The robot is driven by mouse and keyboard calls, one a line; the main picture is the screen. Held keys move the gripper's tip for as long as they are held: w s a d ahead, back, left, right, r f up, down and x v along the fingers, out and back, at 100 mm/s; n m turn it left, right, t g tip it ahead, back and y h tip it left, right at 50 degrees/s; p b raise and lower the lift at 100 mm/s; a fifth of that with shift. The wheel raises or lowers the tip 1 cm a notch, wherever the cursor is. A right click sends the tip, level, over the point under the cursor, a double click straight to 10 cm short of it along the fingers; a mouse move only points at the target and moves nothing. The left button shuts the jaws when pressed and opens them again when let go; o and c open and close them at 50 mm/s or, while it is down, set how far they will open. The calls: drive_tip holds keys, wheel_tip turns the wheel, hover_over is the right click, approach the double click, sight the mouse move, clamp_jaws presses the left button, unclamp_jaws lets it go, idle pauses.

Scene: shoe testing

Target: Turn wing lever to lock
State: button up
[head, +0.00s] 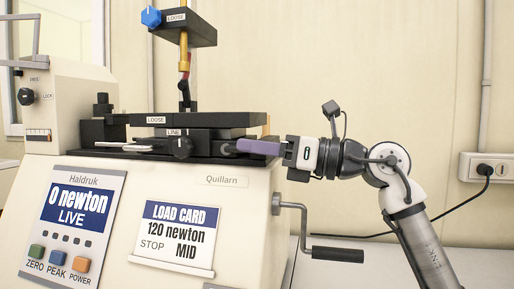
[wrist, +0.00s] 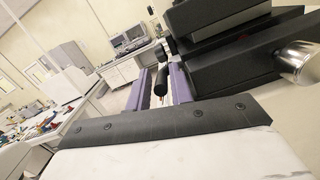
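No part is named as the wing lever, and I cannot tell which it is. A silver lever (head: 130,144) points left from a black hub (head: 180,147) under the label "LINE". A blue knob (head: 151,17) sits at the top beside a "LOOSE" label. A black knob (head: 26,96) sits beside "LOCK" at far left. My gripper (head: 238,147) points left at the machine's right side, beside the black clamp block. In the wrist view its purple fingers (wrist: 160,88) stand apart, with a black cylinder (wrist: 160,80) showing between them; gaps show at both sides. Contact is unclear.
The black upper plate (head: 210,119), labelled "LOOSE", lies just above my fingers. A crank with a black handle (head: 338,254) juts right below my gripper. A silver cylinder (wrist: 300,62) is close on the right in the wrist view. A wall socket (head: 488,168) is at right.

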wheel_tip(320, 180, up, 20)
drive_tip(key=p, duration=0.2)
idle(0.5)
